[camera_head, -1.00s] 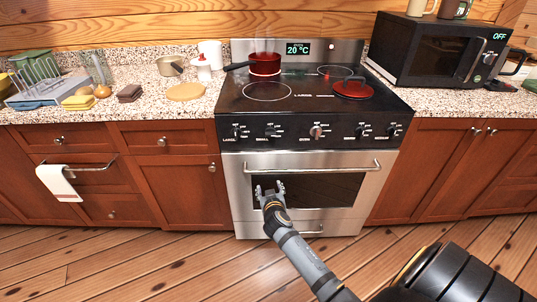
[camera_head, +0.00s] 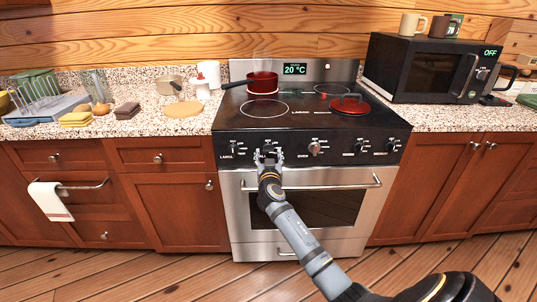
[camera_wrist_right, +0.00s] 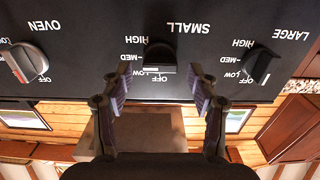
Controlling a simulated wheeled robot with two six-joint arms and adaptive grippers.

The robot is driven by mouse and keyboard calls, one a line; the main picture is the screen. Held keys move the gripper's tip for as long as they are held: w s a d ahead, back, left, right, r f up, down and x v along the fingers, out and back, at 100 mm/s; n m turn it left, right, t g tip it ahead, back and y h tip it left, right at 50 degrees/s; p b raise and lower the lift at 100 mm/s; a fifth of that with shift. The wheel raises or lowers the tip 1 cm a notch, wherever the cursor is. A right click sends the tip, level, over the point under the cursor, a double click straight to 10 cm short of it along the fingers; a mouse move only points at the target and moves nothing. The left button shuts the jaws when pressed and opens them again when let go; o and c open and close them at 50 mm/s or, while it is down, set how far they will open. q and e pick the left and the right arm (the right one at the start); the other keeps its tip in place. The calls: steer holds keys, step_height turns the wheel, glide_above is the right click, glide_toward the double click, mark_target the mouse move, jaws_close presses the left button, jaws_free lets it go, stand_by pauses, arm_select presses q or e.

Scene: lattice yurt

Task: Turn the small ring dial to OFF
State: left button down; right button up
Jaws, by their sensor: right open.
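My left gripper is not in view.
The OVEN dial (camera_wrist_right: 28,63) and the LARGE dial (camera_wrist_right: 262,65) flank it. The oven handle (camera_head: 330,186) runs below the panel. A microwave (camera_head: 425,70) stands right.

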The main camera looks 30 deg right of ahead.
steer(key=shift+w+d, duration=0.2)
steer(key=shift+w, duration=0.1)
steer(key=c, duration=1.2)
steer(key=shift+o, duration=0.2)
